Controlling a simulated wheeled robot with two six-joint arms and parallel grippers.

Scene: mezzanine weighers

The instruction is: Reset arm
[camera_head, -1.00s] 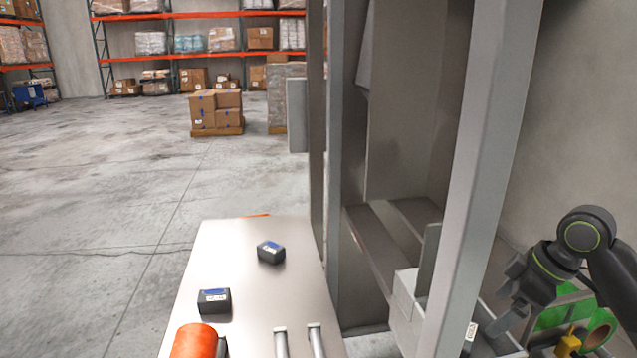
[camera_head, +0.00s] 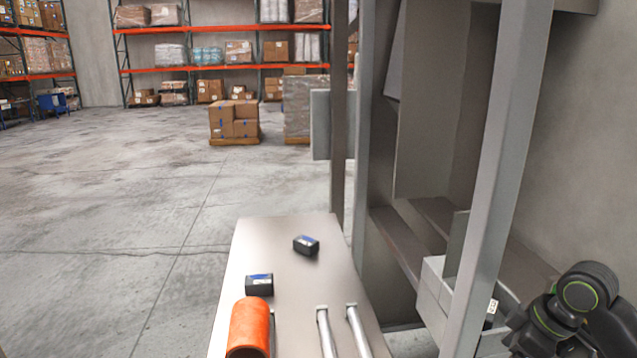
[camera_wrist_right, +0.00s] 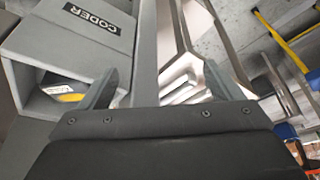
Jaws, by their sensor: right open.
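My right arm shows at the lower right of the head view, beside the grey metal frame (camera_head: 505,150). In the right wrist view my right gripper (camera_wrist_right: 165,85) has its two fingers wide apart with nothing between them. A grey box-like housing labelled CODER (camera_wrist_right: 85,45) lies past the left finger, with an opening that holds something yellow and dark. I cannot tell whether the finger touches it. My left gripper is in neither view.
A pale metal table (camera_head: 290,265) stands in front, bearing two small dark boxes (camera_head: 306,245) (camera_head: 259,285), an orange cylinder (camera_head: 249,325) and two metal bars (camera_head: 356,330). Stacked cartons (camera_head: 234,120) stand farther back. Open concrete floor (camera_head: 110,220) lies to the left.

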